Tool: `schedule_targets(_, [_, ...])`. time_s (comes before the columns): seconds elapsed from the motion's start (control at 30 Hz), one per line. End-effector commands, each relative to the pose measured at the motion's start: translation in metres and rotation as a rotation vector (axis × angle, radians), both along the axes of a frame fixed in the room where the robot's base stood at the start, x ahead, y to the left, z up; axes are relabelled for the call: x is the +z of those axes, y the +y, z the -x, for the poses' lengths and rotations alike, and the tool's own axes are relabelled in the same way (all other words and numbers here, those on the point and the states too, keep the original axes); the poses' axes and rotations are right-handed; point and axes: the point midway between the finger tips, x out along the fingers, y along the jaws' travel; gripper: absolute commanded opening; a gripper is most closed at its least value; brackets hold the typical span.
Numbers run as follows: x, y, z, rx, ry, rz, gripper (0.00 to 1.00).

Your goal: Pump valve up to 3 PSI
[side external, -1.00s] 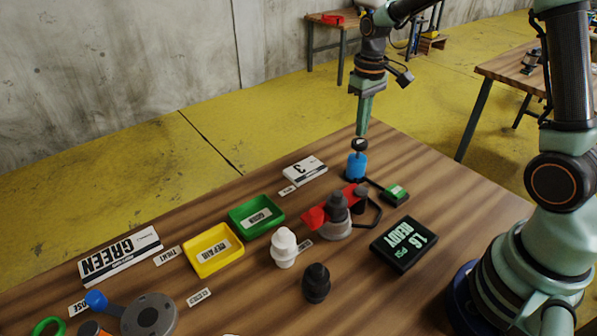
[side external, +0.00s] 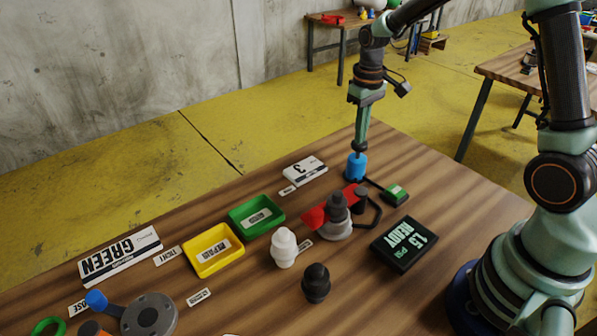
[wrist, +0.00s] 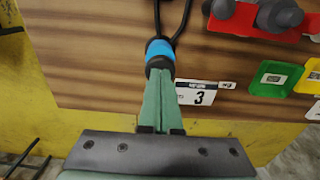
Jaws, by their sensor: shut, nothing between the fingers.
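The blue hand pump (side external: 356,168) stands near the table's far edge, its black plunger top low on the body. It also shows in the wrist view (wrist: 158,50). My gripper (side external: 359,148) is shut and empty, pointing down, its tips at the plunger top; they also show there in the wrist view (wrist: 159,75). The fingers hide part of the plunger. A dark hose runs from the pump toward the grey valve (side external: 337,208) on the red piece. The black gauge display (side external: 404,245) shows READY, PSI and a number that looks like 1.5. A white card (side external: 304,170) reads 3.
A green tray (side external: 257,216) and a yellow tray (side external: 213,250) lie left of the valve. A white cap (side external: 284,248) and a black cap (side external: 316,283) stand in front. A GREEN sign (side external: 120,256) is at the left. A small green-topped box (side external: 395,195) is right of the pump.

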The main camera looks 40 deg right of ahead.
Motion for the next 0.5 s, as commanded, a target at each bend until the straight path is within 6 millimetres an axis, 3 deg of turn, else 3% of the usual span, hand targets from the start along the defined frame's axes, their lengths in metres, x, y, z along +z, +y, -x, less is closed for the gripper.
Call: schedule_targets(0.5, [-0.02,0.0,0.001,0.0,0.004,-0.001,0.0])
